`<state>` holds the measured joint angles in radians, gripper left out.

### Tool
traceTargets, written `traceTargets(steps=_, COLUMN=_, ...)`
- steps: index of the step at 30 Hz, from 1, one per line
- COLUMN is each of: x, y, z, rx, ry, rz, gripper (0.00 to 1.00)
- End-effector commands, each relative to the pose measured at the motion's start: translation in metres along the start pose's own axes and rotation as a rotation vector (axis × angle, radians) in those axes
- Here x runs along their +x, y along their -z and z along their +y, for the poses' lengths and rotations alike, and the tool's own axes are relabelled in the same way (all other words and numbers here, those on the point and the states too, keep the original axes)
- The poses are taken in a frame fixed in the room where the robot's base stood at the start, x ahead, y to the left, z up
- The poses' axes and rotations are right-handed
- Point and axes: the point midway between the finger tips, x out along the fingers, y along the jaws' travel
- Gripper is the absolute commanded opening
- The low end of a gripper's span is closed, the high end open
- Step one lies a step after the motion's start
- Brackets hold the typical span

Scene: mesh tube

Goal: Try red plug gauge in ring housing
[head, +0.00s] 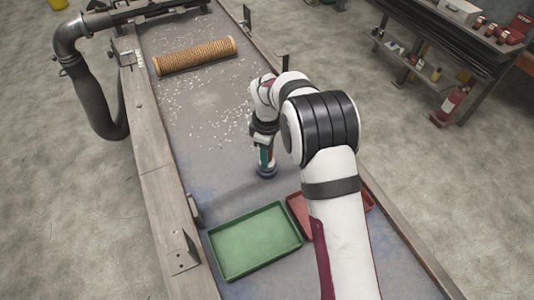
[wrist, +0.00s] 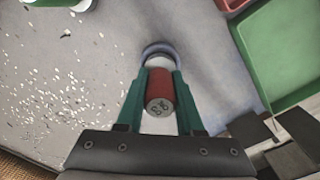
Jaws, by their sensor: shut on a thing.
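The red plug gauge (wrist: 159,86) is in the wrist view, a short red cylinder with a marked pale end face turned to the camera. My gripper (wrist: 160,80) is shut on it, one green finger on each side. The ring housing (wrist: 147,50), a blue-grey ring, lies just beyond the plug's far end. A pale part shows between the red body and the ring; I cannot tell how far the plug is in the ring. In the head view my gripper (head: 266,158) points down at the ring housing (head: 266,173) on the bench; the plug is mostly hidden there.
A green tray (head: 218,270) lies in front of the ring, with a red tray (head: 297,213) to its right, partly behind my arm. A tan mesh tube (head: 195,55) lies at the far end. Pale chips (head: 205,105) litter the bench between. Raised rails (head: 155,185) edge the bench.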

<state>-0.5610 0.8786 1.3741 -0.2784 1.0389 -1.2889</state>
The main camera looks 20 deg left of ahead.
Motion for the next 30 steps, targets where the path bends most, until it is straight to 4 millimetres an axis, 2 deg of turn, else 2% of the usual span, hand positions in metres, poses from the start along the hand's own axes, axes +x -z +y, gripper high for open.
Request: traceTargets(steps=30, x=0.0068, y=0.0002, z=0.0001, rx=0.0, ry=0.0, rz=0.0, gripper=0.0)
